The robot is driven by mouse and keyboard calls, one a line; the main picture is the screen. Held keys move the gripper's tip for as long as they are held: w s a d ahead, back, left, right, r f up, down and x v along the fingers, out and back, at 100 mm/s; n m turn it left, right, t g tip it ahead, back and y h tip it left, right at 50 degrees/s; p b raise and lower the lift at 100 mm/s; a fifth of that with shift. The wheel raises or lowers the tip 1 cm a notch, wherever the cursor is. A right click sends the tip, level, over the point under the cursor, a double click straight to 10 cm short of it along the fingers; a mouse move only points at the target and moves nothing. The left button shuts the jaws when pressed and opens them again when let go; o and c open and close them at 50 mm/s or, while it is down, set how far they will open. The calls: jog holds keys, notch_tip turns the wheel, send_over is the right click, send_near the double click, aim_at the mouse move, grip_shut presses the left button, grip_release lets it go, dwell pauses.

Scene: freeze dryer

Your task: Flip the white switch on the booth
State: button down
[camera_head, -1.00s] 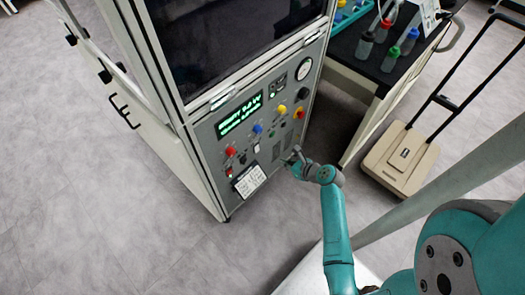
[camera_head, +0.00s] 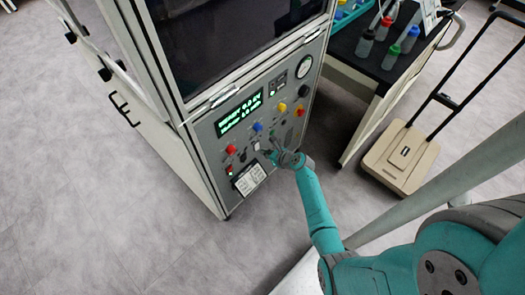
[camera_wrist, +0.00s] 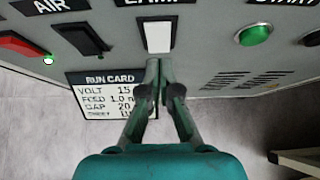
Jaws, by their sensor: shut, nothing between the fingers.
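The white switch (camera_wrist: 158,36) sits under the LAMP label on the booth's grey control panel (camera_head: 285,128). It shows straight ahead in the wrist view, and it is small in the head view (camera_head: 257,146). My gripper (camera_wrist: 153,66) is shut and empty, its fingertips together just below the switch's lower edge in the wrist view. I cannot tell whether the tips touch the switch. In the head view my gripper (camera_head: 270,152) is close to the panel, just right of the switch.
A black switch (camera_wrist: 82,38) and a red lit switch (camera_wrist: 20,44) are to the left, a green button (camera_wrist: 254,35) to the right. A run card (camera_wrist: 103,95) hangs below. A bench (camera_head: 385,70) with bottles and a trolley (camera_head: 402,158) stand to the right.

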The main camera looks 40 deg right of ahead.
jog(key=shift+w+f, duration=0.15)
jog(key=shift+w, duration=0.55)
jog(key=shift+w, duration=0.2)
jog(key=shift+r, duration=0.9)
